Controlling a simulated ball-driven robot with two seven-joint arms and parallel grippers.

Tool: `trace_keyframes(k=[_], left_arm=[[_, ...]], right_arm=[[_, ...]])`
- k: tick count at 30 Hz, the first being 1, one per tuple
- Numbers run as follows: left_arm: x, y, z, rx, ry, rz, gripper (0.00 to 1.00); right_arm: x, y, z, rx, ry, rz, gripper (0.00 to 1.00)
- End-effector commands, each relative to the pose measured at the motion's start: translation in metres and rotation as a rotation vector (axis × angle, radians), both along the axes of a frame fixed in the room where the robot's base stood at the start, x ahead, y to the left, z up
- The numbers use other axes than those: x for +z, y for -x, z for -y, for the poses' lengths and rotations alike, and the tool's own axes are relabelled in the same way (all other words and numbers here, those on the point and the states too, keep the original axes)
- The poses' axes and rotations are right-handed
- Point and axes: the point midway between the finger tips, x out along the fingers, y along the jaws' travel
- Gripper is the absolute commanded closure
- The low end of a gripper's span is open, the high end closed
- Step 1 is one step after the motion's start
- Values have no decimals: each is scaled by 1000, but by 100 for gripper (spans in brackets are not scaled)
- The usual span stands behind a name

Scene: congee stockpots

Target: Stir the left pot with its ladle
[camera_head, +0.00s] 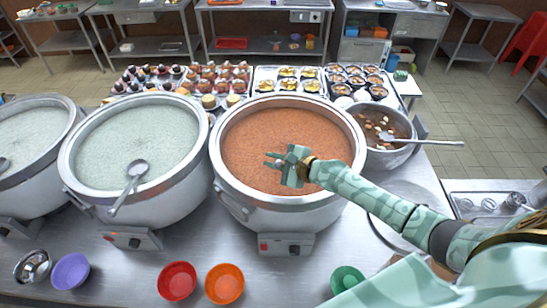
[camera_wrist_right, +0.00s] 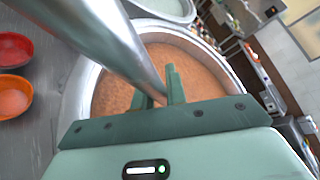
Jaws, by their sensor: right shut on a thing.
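A steel pot of orange-red congee (camera_head: 245,142) stands at the middle of the counter; its congee also shows in the right wrist view (camera_wrist_right: 185,60). A steel pot of pale congee (camera_head: 120,130) stands to its left, with a ladle (camera_head: 136,172) leaning over its front rim. A further pale pot (camera_head: 30,130) is cut by the left edge, with part of a ladle showing. My right gripper (camera_head: 277,162) is above the orange-red congee, shut on a metal ladle handle (camera_wrist_right: 110,45). That ladle's bowl is hidden. My left gripper is not in view.
A smaller pot of brown soup (camera_head: 385,125) with a ladle (camera_head: 425,141) stands at the right. Trays of food (camera_head: 287,80) lie behind the pots. Purple (camera_head: 70,271), red (camera_head: 177,281), orange (camera_head: 224,283) and green (camera_head: 347,279) bowls line the front.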

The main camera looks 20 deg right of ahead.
Motion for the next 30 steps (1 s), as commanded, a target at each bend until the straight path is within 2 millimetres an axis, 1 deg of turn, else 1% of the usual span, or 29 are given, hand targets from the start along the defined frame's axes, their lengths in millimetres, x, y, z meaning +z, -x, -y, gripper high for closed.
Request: trace_keyframes(k=[14, 17, 25, 30], left_arm=[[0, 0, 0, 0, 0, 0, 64], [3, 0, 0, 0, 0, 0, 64], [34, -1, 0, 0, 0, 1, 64], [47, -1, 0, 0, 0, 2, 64]], right_arm=[[1, 0, 0, -1, 2, 5, 100], [4, 0, 0, -1, 2, 5, 100], [36, 0, 0, -1, 2, 5, 100], [54, 0, 0, 1, 3, 7, 100]])
